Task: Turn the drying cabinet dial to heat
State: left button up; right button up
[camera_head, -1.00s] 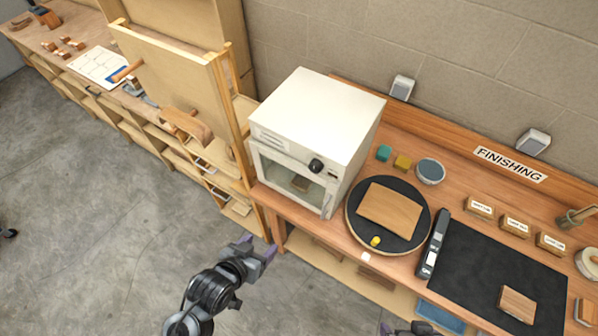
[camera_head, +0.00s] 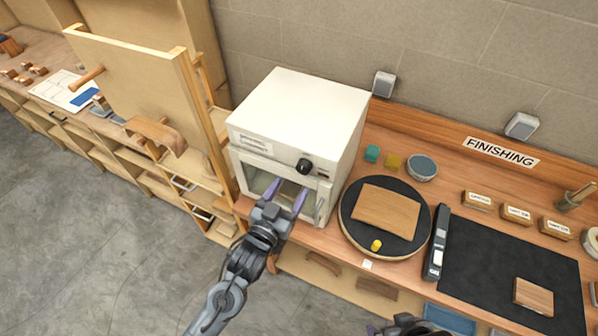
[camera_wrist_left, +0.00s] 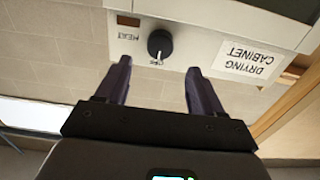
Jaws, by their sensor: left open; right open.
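The drying cabinet (camera_head: 300,115) is a white box with a glass door, standing at the left end of the finishing bench. Its black round dial (camera_head: 304,166) sits on the upper front panel; it also shows in the left wrist view (camera_wrist_left: 160,44), where the picture is upside down, with an "OFF" mark beside it and a "HEAT" mark to one side. My left gripper (camera_head: 286,190) is open and empty in front of the cabinet, just below the dial. In the left wrist view its fingers (camera_wrist_left: 157,75) point toward the dial, apart from it. My right gripper (camera_head: 405,326) shows only partly at the bottom edge.
A round black turntable (camera_head: 351,226) with a wooden panel stands right of the cabinet, close to it. A black mat (camera_head: 490,260) and a level-like tool (camera_head: 437,243) lie further right. A wooden rack (camera_head: 150,90) stands to the left. Open floor lies in front.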

aim_at(302, 170)
pick_arm(q)
jog(key=p+x, duration=0.1)
jog(key=x, duration=0.5)
jog(key=shift+w+d, duration=0.15)
jog(key=shift+w, duration=0.1)
jog(key=c, duration=1)
